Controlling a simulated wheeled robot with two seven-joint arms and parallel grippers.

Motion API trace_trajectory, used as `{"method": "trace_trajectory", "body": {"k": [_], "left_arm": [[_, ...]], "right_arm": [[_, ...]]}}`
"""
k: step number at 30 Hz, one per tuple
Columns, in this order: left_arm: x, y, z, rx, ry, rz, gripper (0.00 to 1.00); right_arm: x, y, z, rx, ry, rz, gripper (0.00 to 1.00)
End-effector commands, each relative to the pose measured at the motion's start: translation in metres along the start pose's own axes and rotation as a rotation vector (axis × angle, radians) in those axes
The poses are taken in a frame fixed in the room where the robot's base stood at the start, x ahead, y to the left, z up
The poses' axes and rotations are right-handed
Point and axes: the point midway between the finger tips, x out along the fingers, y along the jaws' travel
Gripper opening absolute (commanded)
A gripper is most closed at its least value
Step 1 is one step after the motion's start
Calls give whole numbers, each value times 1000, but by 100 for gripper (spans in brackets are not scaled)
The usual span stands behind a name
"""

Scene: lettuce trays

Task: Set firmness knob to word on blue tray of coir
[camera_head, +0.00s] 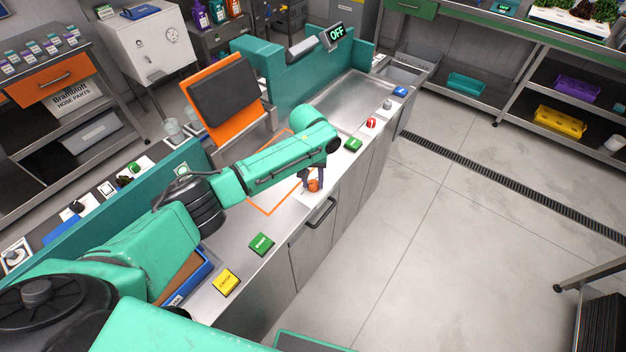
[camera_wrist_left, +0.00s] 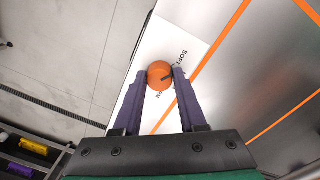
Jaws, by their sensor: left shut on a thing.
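The orange firmness knob (camera_head: 314,186) sits on a white plate on the counter near its front edge. My left gripper (camera_head: 313,183) is shut on it from above. In the left wrist view the knob (camera_wrist_left: 159,72) is between the two purple fingers (camera_wrist_left: 160,78). A short dark mark on its top points right, slightly up, towards the right finger. The word SOFT is printed beside it; other lettering is partly hidden by that finger. The blue tray (camera_head: 207,271) with brown coir stands on the counter, partly behind my left arm. The word on its front label is too small to read.
A yellow block (camera_head: 226,281) and a green block (camera_head: 261,244) with words lie near the tray. Green, red, grey and blue controls line the counter's far end. A display (camera_head: 336,32) reads OFF. An orange-framed dark panel (camera_head: 223,97) stands behind my arm. The floor at right is clear.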

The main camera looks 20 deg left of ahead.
Motion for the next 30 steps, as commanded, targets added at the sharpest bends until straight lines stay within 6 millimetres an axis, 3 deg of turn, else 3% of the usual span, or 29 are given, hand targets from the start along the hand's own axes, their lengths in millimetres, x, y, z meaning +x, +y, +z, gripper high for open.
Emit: {"method": "trace_trajectory", "body": {"k": [8,30], "left_arm": [[-2,0,-1,146,-8,2,0],[-1,0,-2,802,-42,1,0]], "right_arm": [[-8,0,0,0,-2,0,0],[-15,0,0,1,-2,0,0]]}}
